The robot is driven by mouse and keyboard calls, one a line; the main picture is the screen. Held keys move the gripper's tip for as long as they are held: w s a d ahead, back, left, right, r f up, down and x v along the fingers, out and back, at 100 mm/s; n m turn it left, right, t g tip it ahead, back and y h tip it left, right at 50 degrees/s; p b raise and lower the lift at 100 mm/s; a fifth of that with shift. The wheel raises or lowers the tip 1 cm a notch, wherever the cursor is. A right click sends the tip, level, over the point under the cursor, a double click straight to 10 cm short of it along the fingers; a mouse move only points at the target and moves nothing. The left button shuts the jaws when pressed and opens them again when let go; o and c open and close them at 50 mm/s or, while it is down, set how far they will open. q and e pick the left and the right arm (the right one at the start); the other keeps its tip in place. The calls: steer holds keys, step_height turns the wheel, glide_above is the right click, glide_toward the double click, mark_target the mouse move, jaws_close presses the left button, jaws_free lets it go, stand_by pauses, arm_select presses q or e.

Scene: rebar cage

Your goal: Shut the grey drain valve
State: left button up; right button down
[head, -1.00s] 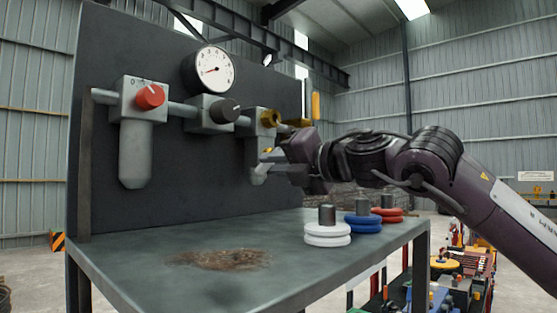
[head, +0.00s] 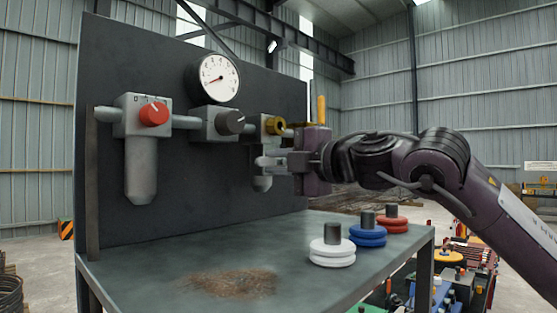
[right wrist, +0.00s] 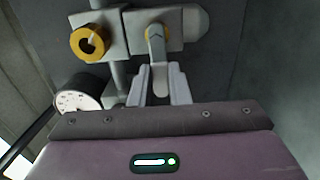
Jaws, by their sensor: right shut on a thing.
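The grey drain valve (head: 262,184) hangs low on the pipe unit under the brass fitting, partly hidden in the head view by my right gripper (head: 268,162). In the right wrist view its grey lever (right wrist: 157,48) runs from a yellow pivot down between the two fingers of my right gripper (right wrist: 159,84). The fingers are shut on the lever. My left gripper is not in view.
A red knob (head: 154,114), a dark knob (head: 231,122), a dial gauge (head: 218,79) and a brass fitting (head: 275,125) are on the panel. White rings (head: 331,256), blue rings (head: 368,238) and red rings (head: 391,224) stand on the bench below my right arm.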

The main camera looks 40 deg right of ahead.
stand_by(0.5)
steer(key=c, duration=1.4)
jaws_free()
steer(key=shift+o, duration=0.2)
steer(key=shift+s+f+b, duration=0.1)
steer(key=shift+s+b, duration=0.4)
steer(key=s+b, duration=0.3)
steer(key=s, duration=0.3)
steer(key=shift+s+d+b, duration=0.3)
steer(key=shift+s+d, duration=0.1)
steer(key=shift+w, duration=0.1)
